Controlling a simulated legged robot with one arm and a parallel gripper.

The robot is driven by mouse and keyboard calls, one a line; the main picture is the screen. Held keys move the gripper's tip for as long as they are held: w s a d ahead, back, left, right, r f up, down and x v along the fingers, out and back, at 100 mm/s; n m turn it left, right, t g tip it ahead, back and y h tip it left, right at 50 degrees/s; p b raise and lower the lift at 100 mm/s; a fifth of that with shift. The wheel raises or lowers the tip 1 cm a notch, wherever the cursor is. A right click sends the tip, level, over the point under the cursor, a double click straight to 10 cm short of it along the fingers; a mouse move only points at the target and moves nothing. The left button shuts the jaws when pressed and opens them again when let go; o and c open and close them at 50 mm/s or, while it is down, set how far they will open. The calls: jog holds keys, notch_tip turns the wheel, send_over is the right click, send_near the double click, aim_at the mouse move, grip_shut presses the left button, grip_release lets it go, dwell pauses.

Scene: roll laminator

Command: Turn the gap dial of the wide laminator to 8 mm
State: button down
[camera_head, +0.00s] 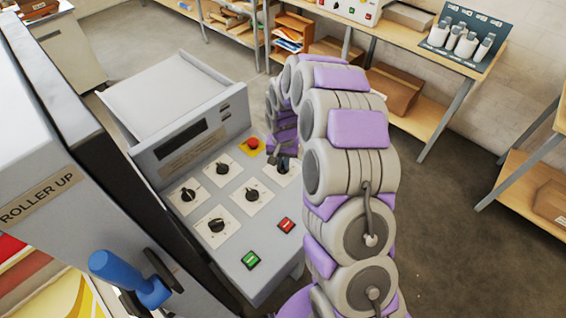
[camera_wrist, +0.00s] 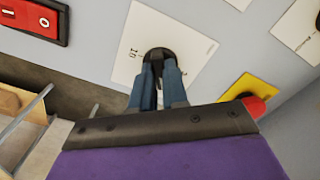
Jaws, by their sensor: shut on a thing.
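The control panel (camera_head: 262,205) of the wide laminator carries several black dials on white plates. My gripper (camera_head: 283,163) is at the dial on the panel's far right edge, beside the red emergency button (camera_head: 253,144). In the wrist view my gripper (camera_wrist: 160,78) is shut on a black dial (camera_wrist: 158,54), its blue-grey fingers on either side of the knob. The dial's white plate (camera_wrist: 190,32) shows a printed "10" at its left; other markings are too small to read. The fingers hide much of the knob, so its pointer setting cannot be told.
Red (camera_head: 286,225) and green (camera_head: 250,260) buttons sit at the panel's near edge. A blue lever handle (camera_head: 125,277) stands out at the lower left. A grey display housing (camera_head: 187,140) rises behind the dials. Wooden shelves (camera_head: 405,85) line the wall.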

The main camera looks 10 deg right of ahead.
jog(key=m, duration=0.6)
jog(key=shift+w+m, duration=0.1)
jog(key=shift+m, duration=0.2)
jog(key=m+p, duration=0.1)
jog(key=m, duration=0.5)
jog(key=shift+r, duration=0.1)
dwell(0.3)
jog(key=c, duration=1.1)
grip_release()
jog(key=shift+c, duration=0.2)
notch_tip(320, 180, up, 17)
